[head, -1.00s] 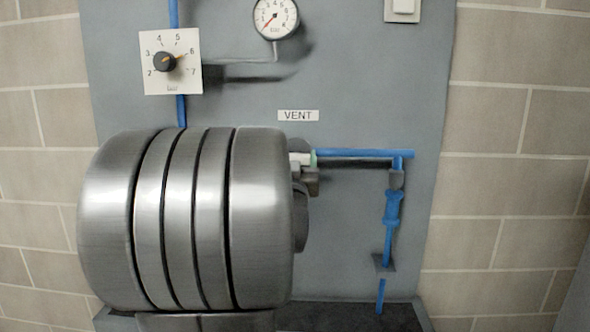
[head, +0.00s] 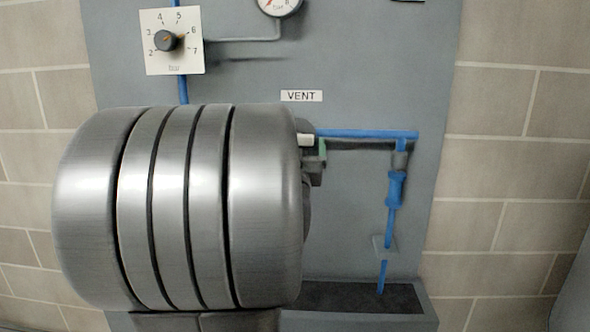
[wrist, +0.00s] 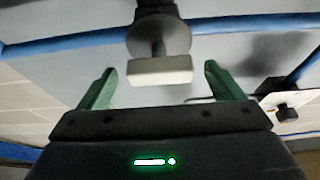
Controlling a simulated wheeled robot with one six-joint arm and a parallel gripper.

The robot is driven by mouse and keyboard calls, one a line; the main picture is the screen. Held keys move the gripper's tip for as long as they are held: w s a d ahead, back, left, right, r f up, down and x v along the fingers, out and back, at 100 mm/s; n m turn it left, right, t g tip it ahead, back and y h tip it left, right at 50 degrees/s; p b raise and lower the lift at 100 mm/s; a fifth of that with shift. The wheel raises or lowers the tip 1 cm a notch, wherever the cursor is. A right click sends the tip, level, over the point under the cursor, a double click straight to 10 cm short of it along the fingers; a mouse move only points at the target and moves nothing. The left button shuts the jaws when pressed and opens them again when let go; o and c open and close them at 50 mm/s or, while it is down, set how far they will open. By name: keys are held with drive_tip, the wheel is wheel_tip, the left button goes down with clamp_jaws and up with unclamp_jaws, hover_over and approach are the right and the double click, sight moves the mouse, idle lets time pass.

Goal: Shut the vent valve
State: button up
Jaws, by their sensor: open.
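The vent valve's white handle (wrist: 160,70) sits in the wrist view on a short stem below a dark round valve body (wrist: 160,38). The handle lies roughly along the blue pipe (wrist: 70,40). My gripper (wrist: 160,72) is open, with one green finger on each side of the handle and a visible gap on both sides. In the head view the white handle (head: 306,140) shows just right of my large metal arm link, under the VENT label (head: 301,96). One green fingertip shows beside it; my arm hides most of the valve and gripper.
A pressure dial knob (head: 166,41) is at the panel's upper left, and a gauge (head: 279,4) is cut off at the top. A blue pipe (head: 370,134) runs right, then down through a blue fitting (head: 395,188) over a dark trough (head: 355,297).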

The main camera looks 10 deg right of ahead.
drive_tip(key=v, duration=1.1)
drive_tip(key=shift+a, duration=0.1)
drive_tip(key=x, duration=1.3)
drive_tip(key=shift+w, duration=0.15)
drive_tip(key=shift+w+r, duration=0.1)
